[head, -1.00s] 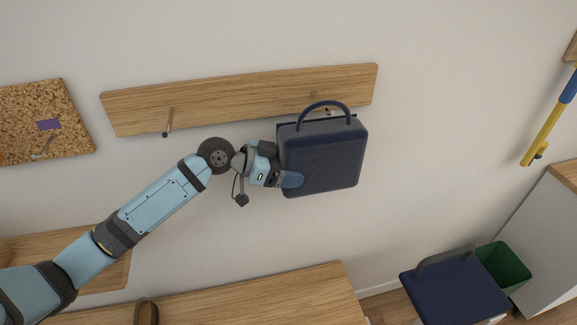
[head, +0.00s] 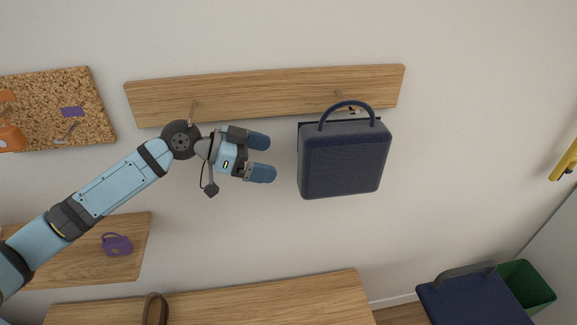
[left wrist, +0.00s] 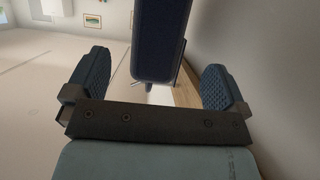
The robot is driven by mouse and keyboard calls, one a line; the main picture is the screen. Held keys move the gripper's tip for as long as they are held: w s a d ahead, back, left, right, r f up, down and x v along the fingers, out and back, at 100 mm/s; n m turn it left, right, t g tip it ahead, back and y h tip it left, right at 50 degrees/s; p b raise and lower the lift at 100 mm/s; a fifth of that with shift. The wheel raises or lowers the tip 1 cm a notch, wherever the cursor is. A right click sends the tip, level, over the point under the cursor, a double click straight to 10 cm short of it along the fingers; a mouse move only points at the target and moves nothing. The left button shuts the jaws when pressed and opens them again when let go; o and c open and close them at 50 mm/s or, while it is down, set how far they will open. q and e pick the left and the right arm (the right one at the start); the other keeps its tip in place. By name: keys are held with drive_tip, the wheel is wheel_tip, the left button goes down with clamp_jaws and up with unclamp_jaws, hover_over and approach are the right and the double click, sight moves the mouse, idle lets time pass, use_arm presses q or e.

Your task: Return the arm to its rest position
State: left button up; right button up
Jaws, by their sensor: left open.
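My left gripper (head: 264,157) is open and empty, its two blue fingers apart, in front of the wall to the left of a dark blue bag (head: 343,162). The bag hangs by its handle at a peg on the wooden wall rail (head: 250,98); the exact contact at the peg is partly hidden. A clear gap shows between the fingertips and the bag in the head view. In the left wrist view both fingers (left wrist: 158,88) stand wide apart, with the bag (left wrist: 160,40) beyond them. My right gripper is not in view.
A cork board (head: 60,110) hangs at the left. A wooden shelf (head: 75,265) with a small purple bag (head: 117,244) is below my left arm. A wooden counter (head: 250,303) runs along the bottom. A blue seat (head: 475,300) and green bin (head: 527,285) stand lower right.

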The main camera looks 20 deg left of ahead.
use_arm(q)
drive_tip(key=s+f+n+t+y+p, duration=0.1)
drive_tip(key=s+f+n+y, duration=0.1)
drive_tip(key=f, duration=0.6)
drive_tip(key=s+f+n+t+y+p, duration=0.1)
drive_tip(key=s+f+n+t+p, duration=0.15)
drive_tip(key=f, duration=0.45)
drive_tip(key=s+d+f+n+y+p, duration=0.1)
drive_tip(key=s+d+f+n+y, duration=0.1)
drive_tip(key=s+d+f, duration=0.2)
drive_tip(key=s+d+f+n+y+p, duration=0.1)
drive_tip(key=s+d+f+y, duration=0.2)
drive_tip(key=s+f, duration=0.7)
drive_tip(key=s+d, duration=0.1)
drive_tip(key=s, duration=0.2)
drive_tip(key=shift+n+p, duration=0.35)
drive_tip(key=shift+w+d, duration=0.1)
idle(1.0)
